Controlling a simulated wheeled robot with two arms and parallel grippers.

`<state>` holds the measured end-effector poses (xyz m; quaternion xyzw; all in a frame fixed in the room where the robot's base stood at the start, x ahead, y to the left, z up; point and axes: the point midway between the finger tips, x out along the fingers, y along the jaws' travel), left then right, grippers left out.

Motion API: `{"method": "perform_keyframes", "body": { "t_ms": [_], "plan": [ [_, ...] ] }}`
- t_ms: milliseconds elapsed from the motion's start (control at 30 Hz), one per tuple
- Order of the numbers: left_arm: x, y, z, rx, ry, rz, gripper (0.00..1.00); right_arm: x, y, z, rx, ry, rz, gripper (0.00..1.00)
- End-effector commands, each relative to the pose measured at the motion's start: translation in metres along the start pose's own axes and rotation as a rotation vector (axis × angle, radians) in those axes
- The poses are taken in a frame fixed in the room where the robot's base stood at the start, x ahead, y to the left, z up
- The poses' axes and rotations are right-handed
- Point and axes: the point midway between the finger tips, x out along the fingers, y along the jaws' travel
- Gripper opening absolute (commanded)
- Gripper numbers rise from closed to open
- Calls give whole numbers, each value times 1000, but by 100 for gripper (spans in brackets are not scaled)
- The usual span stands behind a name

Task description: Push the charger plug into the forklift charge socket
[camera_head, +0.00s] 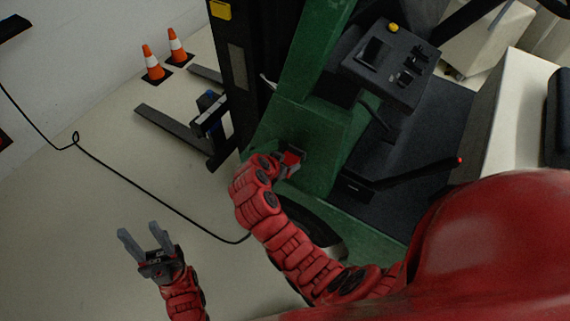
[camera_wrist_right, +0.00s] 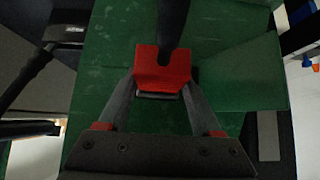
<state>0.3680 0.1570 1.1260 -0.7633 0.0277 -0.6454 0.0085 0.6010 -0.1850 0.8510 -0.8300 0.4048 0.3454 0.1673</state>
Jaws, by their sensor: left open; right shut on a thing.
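The red charger plug (camera_head: 291,158) is at the green side of the forklift (camera_head: 310,125), in my right gripper (camera_head: 286,168). In the right wrist view the red plug (camera_wrist_right: 163,72) sits between the two grey fingers, with a thick black cable (camera_wrist_right: 172,22) rising from it. A dark patch around the plug in the head view may be the charge socket; the plug and gripper hide most of it. I cannot tell whether the plug is in the socket or in front of it. My left gripper (camera_head: 141,236) is open and empty above the floor.
A black cable (camera_head: 130,180) runs from the left wall across the floor and passes behind my right arm. Two orange cones (camera_head: 152,62) stand near the wall. The forklift's forks (camera_head: 170,130) lie low on the left. The floor around my left gripper is clear.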

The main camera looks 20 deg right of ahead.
Motion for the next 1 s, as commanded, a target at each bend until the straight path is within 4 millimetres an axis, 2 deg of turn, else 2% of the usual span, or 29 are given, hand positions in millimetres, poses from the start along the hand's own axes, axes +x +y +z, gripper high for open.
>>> {"method": "perform_keyframes", "body": {
  "t_ms": [633,667,833,1000],
  "plan": [
    [-8,0,1,0,0,0,50,12,0,-12,1,1,0,0],
    [-8,0,1,0,0,0,50,12,0,-12,1,1,0,68],
    [-7,0,1,0,0,0,50,11,0,-12,0,1,0,98],
    [-8,0,1,0,0,0,50,11,0,-12,0,0,0,100]
  ]
}}
